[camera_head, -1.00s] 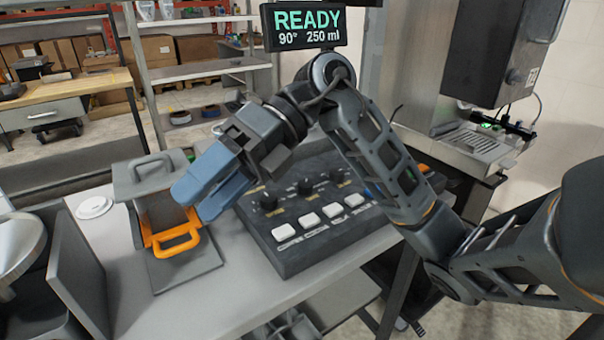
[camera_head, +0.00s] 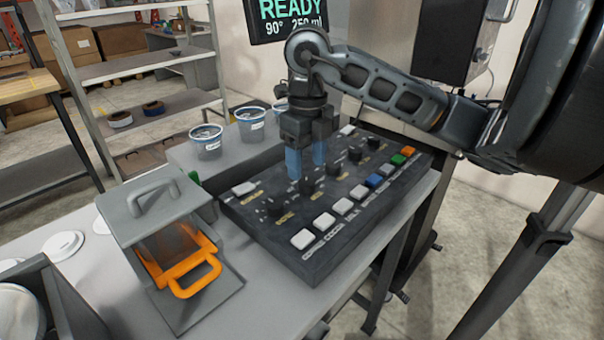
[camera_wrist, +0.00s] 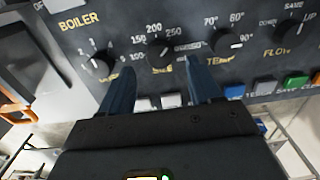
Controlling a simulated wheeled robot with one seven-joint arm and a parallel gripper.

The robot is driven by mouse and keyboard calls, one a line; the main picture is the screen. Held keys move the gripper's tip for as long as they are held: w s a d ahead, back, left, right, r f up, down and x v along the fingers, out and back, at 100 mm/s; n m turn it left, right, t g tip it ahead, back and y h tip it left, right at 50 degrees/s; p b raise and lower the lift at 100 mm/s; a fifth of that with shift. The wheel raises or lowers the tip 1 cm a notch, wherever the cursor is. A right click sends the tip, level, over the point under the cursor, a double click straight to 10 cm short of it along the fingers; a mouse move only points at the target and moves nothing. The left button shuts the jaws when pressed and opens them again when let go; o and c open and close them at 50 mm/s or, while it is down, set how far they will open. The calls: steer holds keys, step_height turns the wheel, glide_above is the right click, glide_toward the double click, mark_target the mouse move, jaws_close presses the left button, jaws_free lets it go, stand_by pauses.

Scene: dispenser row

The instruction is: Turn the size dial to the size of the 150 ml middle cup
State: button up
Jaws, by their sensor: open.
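The black size dial (camera_wrist: 160,52) shows in the wrist view, ringed by marks of 100, 150, 200 and 250. Its pointer is too small to read surely. In the head view the size dial (camera_head: 307,187) is on the sloped control panel (camera_head: 330,230). My gripper (camera_head: 306,174) points down over it, open. In the wrist view my gripper's blue fingers (camera_wrist: 160,70) are apart at either side of the dial's lower edge, with nothing held; contact cannot be told. The middle cup (camera_head: 250,125) stands behind the panel. The display (camera_head: 290,17) reads READY, 90°, 250 ml.
The boiler dial (camera_wrist: 98,63) is left of the size dial, the temperature dial (camera_wrist: 228,42) close right. White buttons (camera_head: 302,239) line the panel's front. A grey box with an orange handle (camera_head: 195,275) stands left. Two other cups flank the middle one.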

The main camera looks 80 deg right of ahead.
mark_target(307, 181)
steer(key=shift+f, duration=2.1)
steer(key=shift+c, duration=0.2)
steer(key=c, duration=1)
steer(key=shift+f+b, duration=0.1)
steer(key=shift+b, duration=0.25)
